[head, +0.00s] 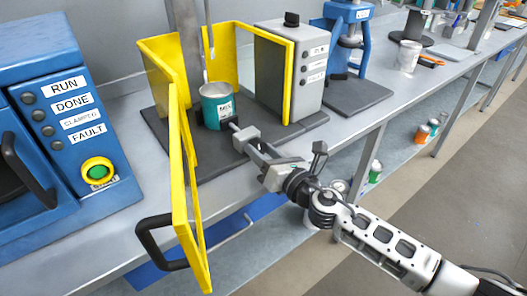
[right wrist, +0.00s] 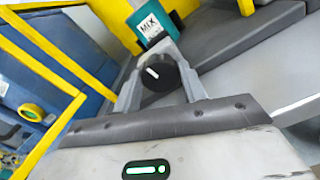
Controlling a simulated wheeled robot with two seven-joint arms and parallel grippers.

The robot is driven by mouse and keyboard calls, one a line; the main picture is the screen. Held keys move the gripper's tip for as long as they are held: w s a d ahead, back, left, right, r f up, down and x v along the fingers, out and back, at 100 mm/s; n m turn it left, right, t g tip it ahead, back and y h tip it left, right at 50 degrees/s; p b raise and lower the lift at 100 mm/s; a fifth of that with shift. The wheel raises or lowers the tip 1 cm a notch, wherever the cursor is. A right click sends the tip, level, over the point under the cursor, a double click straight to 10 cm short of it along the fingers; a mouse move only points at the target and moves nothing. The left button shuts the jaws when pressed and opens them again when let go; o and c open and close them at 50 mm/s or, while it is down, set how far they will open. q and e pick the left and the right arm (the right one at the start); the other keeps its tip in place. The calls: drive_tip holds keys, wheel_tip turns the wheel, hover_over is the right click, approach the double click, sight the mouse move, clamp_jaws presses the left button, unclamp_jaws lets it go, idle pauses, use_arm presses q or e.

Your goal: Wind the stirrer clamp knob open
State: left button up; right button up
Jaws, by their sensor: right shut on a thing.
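The stirrer stands on the bench inside a yellow-framed guard (head: 290,82), whose yellow door (head: 186,190) is swung open towards me. A teal can labelled MIX (head: 217,105) stands upright on the dark base, below a thin metal shaft (head: 207,45). The black clamp knob (right wrist: 157,74) with a white mark shows in the right wrist view, between the fingers of my right gripper (right wrist: 155,78). That gripper (head: 240,133) is shut on it, in front of the can. In the head view, the fingers mostly hide the knob. My left gripper is not in view.
A blue machine (head: 50,130) with RUN, DONE and FAULT labels and a green button (head: 98,170) stands at the left. A blue stand (head: 350,40) and a white cup (head: 407,55) are further right. The door handle (head: 158,240) juts out over the bench front.

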idle(0.3)
drive_tip(key=o, duration=1)
drive_tip(key=shift+b+v, duration=1.15)
drive_tip(key=shift+v, duration=6.85)
